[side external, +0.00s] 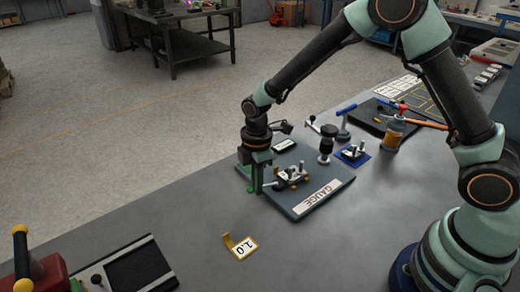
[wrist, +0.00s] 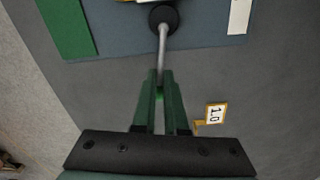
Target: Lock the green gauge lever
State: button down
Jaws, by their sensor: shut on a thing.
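The gauge board (side external: 262,196) is a blue-grey plate with a white label reading GAUGE, and a metal clamp mechanism (side external: 292,175) stands on it. In the wrist view, a thin silver lever rod (wrist: 162,50) runs from a round black part (wrist: 164,17) down to my gripper (wrist: 160,84). My gripper's green fingers are shut on the near end of this rod. In the side view, my gripper (side external: 256,188) points down at the board's left edge, beside the mechanism. The lever itself shows no green. A green patch (wrist: 66,25) lies on the board to its left.
A yellow tag marked 1.0 (side external: 242,247) lies on the grey table in front of the board, and it also shows in the wrist view (wrist: 215,114). The table's front middle is mostly clear.

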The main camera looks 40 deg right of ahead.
jog(key=shift+s+a+r+n, duration=0.15)
jog(key=shift+a+n, duration=0.05)
jog(key=shift+n, duration=0.4)
jog(key=shift+s+a+r+n, duration=0.1)
jog(key=shift+s+a+n, duration=0.1)
jog(key=shift+n, duration=0.4)
jog(key=c, duration=0.9)
grip_release()
jog(key=shift+o, duration=0.2)
jog(key=shift+s+d+f, duration=0.1)
jog(key=shift+s, duration=0.05)
notch_tip(320, 180, up, 12)
jog(key=shift+s, duration=0.1)
